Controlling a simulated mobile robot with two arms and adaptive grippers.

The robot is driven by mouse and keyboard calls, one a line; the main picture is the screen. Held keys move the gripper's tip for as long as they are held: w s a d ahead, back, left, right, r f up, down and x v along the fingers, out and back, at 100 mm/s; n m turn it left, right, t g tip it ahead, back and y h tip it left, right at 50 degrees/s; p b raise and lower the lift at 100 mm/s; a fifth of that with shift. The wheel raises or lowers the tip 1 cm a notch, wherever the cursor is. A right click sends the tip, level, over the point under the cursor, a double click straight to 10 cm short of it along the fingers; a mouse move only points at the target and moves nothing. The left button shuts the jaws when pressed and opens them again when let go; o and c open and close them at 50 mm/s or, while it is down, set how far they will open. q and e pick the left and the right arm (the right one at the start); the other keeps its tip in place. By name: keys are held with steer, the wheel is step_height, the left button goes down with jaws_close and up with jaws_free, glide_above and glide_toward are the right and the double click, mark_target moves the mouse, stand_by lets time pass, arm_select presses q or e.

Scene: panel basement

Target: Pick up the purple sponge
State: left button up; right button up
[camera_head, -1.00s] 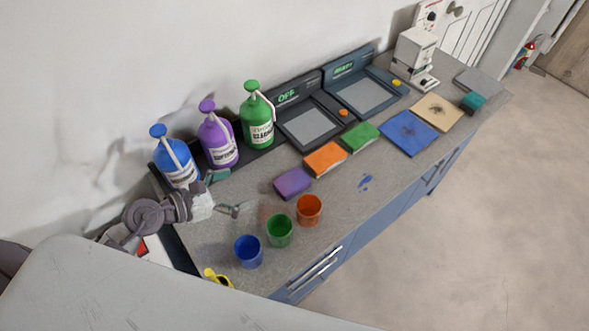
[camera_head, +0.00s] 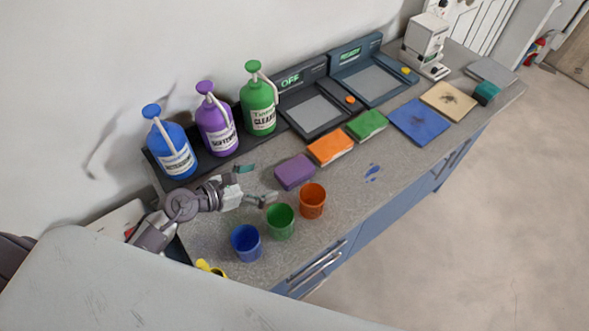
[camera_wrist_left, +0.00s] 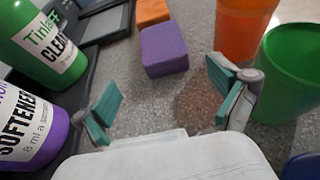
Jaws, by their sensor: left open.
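The purple sponge (camera_head: 295,171) lies on the grey speckled counter, left of the orange sponge and behind the cups. In the left wrist view the purple sponge (camera_wrist_left: 164,49) sits ahead of the fingers, a little above the middle of the picture. My left gripper (camera_head: 257,184) is open and empty, just left of the purple sponge and apart from it. In the left wrist view its teal-padded fingers (camera_wrist_left: 168,102) are spread wide with bare counter between them. My right gripper is not in view.
An orange cup (camera_head: 312,201), a green cup (camera_head: 281,221) and a blue cup (camera_head: 246,242) stand near the front edge. Blue, purple (camera_head: 216,127) and green bottles stand along the wall. An orange sponge (camera_head: 330,148) and a green sponge (camera_head: 367,125) lie farther right.

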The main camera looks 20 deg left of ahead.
mark_target(279, 178)
arm_select(q)
steer(key=x, duration=0.2)
steer(key=shift+w+d, duration=0.15)
steer(key=shift+w, duration=0.05)
steer(key=x, duration=0.2)
steer(key=p+x, duration=0.1)
steer(key=x, duration=0.1)
steer(key=shift+d+f, duration=0.3)
steer(key=shift+d, duration=0.1)
steer(key=shift+w+d+f, duration=0.25)
steer(key=shift+w+d, duration=0.05)
steer(key=shift+w, duration=0.05)
steer(key=shift+s, duration=0.1)
steer(key=c, duration=0.8)
